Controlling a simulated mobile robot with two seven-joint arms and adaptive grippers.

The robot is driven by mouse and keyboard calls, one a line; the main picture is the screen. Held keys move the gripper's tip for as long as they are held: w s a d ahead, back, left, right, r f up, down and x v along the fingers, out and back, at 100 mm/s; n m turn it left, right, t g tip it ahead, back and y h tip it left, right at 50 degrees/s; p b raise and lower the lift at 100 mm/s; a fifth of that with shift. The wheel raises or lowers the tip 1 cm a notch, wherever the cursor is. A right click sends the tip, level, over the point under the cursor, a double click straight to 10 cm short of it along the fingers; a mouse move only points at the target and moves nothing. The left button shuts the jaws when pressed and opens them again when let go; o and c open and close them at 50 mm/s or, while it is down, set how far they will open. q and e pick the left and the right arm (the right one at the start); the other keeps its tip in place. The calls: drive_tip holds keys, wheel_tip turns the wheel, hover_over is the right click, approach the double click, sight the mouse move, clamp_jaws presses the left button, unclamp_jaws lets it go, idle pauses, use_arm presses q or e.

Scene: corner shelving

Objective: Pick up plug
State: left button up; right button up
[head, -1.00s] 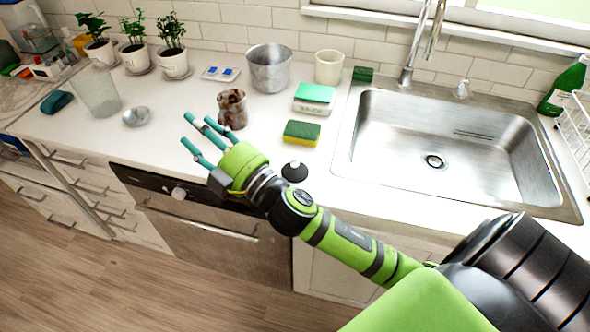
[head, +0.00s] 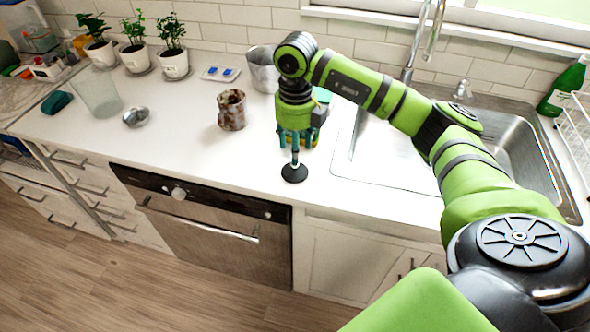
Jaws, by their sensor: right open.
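The plug (head: 294,173) is a black round stopper with a pale metal stem, upright on the white counter near its front edge, left of the sink. My right gripper (head: 295,148) points straight down above it. Its teal fingers are open and spread around the top of the stem; I cannot tell whether they touch it. My left gripper is not in view.
The steel sink (head: 375,172) lies to the right, partly behind my arm. A brown mottled cup (head: 231,110) stands left of my gripper.

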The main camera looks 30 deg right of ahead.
sight(295, 168)
wheel_tip(295, 168, down, 6)
drive_tip(key=p, duration=0.3)
drive_tip(key=shift+w+f, duration=0.1)
drive_tip(key=shift+w, duration=0.05)
drive_tip(key=shift+f, duration=0.25)
clamp_jaws()
